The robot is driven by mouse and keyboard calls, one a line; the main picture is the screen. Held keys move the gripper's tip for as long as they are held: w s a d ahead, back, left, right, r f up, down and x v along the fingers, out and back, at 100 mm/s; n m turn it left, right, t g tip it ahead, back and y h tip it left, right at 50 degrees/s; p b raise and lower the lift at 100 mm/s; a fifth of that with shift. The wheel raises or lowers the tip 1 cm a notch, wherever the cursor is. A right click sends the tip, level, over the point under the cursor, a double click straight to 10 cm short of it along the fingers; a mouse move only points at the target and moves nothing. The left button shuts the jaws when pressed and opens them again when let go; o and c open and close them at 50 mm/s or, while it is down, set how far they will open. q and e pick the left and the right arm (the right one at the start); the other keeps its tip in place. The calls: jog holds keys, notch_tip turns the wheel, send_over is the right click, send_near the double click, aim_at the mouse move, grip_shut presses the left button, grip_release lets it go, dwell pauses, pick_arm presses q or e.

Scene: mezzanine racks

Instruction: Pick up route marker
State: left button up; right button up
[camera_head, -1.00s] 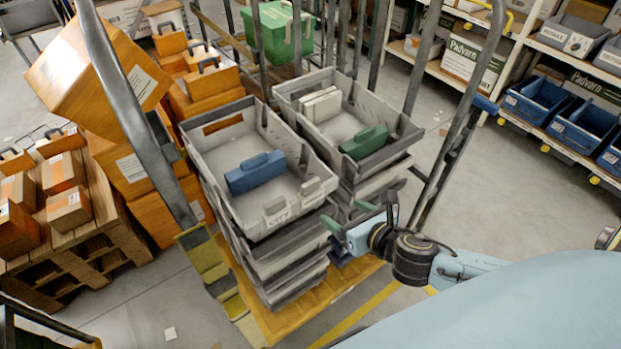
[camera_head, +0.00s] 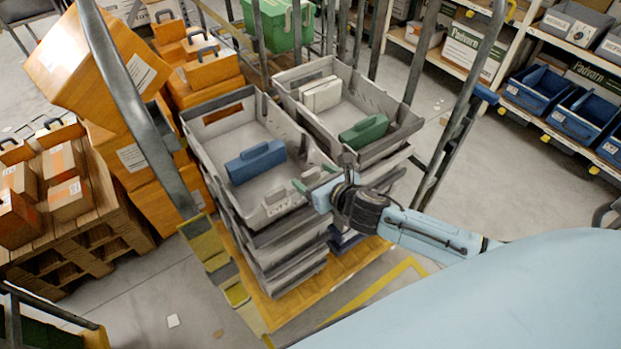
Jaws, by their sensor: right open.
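A blue block with a raised grip (camera_head: 256,162) lies in the top grey tray of the left stack (camera_head: 218,101). A similar green block (camera_head: 364,131) lies in the top tray of the right stack (camera_head: 402,126), beside white boxes (camera_head: 320,94). I cannot tell which of these is the route marker. My right gripper (camera_head: 315,178) is open and empty, its green-tipped fingers apart at the near end of the trays. It is right of the blue block and below the green one in the picture, apart from both. My left gripper is not in view.
Grey upright posts (camera_head: 468,110) of a cart frame rise around the tray stacks. Orange cartons (camera_head: 95,60) stand close on the left, by a pallet with boxes (camera_head: 110,225). Shelves with blue bins (camera_head: 538,88) are at the right. Floor between is clear.

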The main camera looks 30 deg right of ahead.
jog(key=shift+x, duration=1.1)
jog(key=c, duration=1)
